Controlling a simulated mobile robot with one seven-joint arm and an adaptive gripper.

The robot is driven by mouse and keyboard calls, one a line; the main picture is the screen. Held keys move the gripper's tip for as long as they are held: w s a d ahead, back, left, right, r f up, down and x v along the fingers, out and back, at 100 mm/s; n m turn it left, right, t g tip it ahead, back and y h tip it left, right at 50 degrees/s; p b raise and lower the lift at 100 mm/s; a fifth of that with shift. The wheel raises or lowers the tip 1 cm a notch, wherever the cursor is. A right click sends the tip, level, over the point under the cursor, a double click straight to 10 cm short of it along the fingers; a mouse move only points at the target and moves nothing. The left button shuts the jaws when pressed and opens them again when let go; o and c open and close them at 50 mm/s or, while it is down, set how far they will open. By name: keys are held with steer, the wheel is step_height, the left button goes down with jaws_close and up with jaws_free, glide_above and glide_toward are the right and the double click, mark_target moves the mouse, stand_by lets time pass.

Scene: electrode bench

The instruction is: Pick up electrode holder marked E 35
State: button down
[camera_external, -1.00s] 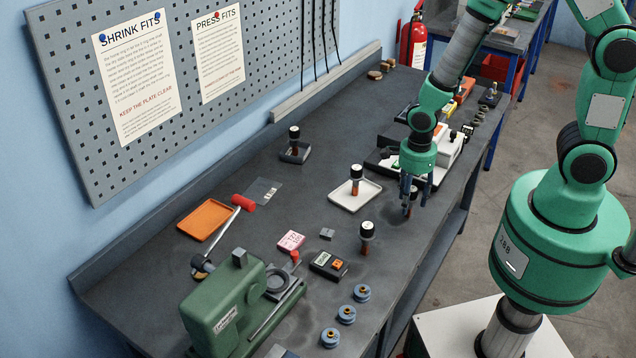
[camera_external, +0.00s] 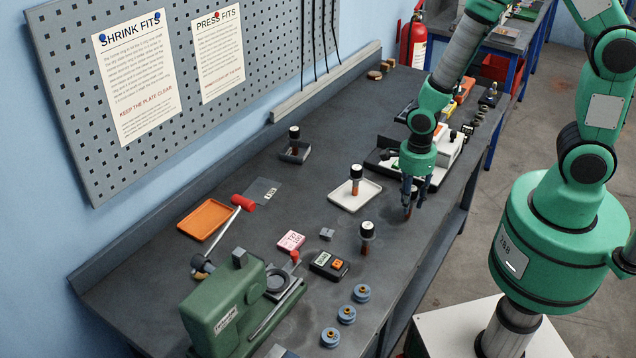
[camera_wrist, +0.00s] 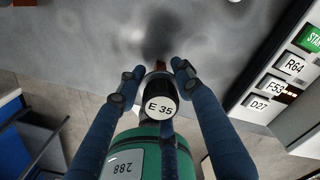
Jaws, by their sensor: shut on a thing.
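The electrode holder marked E 35 (camera_wrist: 160,106) shows in the wrist view with its white, black-edged cap facing the camera. In the external view my gripper (camera_external: 411,205) is at the right edge of the bench, and the holder's copper-coloured lower end (camera_external: 408,213) shows between the fingers. I cannot tell whether that end touches the bench top.
Similar black-and-white holders stand on a white tray (camera_external: 343,203), on the bare bench (camera_external: 366,238) and in a small grey tray (camera_external: 304,152). A device with labelled buttons (camera_wrist: 290,65) is close on the right in the wrist view. A green press (camera_external: 225,310) stands at the front.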

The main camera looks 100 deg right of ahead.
mark_target(413, 188)
steer(key=shift+r, duration=0.15)
steer(key=shift+r, duration=0.4)
step_height(413, 188, up, 3)
steer(key=shift+f+p, duration=0.1)
steer(key=shift+p, duration=0.2)
steer(key=s+a+r, duration=0.1)
steer(key=s+a, duration=0.7)
steer(key=s, duration=0.5)
steer(key=shift+s+a+p, duration=0.25)
steer(key=shift+s+p, duration=0.05)
steer(key=shift+p, duration=0.05)
